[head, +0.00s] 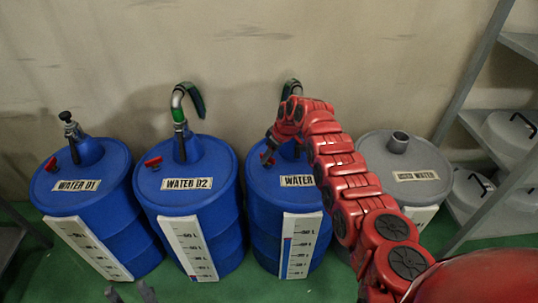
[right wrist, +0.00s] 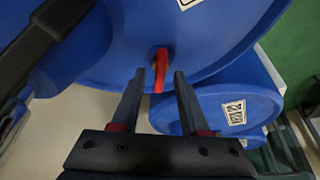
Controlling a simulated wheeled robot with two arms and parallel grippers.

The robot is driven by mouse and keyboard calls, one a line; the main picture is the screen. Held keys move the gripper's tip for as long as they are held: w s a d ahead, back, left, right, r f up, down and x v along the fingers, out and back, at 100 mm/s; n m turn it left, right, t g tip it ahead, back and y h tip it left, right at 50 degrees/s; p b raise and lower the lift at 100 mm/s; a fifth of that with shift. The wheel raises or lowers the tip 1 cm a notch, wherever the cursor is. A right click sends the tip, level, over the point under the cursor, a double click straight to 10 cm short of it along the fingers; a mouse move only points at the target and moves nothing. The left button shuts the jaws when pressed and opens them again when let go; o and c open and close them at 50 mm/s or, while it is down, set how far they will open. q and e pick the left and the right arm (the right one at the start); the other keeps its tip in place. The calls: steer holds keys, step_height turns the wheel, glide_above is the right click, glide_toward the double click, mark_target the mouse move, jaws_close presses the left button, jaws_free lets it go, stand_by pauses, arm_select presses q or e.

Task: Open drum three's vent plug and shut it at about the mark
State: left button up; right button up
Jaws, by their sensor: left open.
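Drum three (head: 262,205) is the blue drum third from the left, its label partly covered by my right arm. Its red vent plug (head: 266,159) sits on the left of the lid. In the right wrist view the red vent plug (right wrist: 160,62) stands between the fingertips of my right gripper (right wrist: 159,76), with a gap on each side. My right gripper (head: 269,146) is open, above the plug in the head view. Drum three's white level scale (head: 301,247) shows a blue column at its left edge. My left gripper (head: 130,292) is open and empty at the bottom edge.
Blue drums one (head: 100,208) and two (head: 198,205) stand to the left, each with a red plug and scale. A grey waste drum (head: 405,165) stands to the right, beside a metal shelf (head: 490,200).

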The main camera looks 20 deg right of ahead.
steer(key=shift+r, duration=0.15)
steer(key=p+v, duration=0.2)
steer(key=v, duration=1.5)
steer(key=shift+s, duration=0.2)
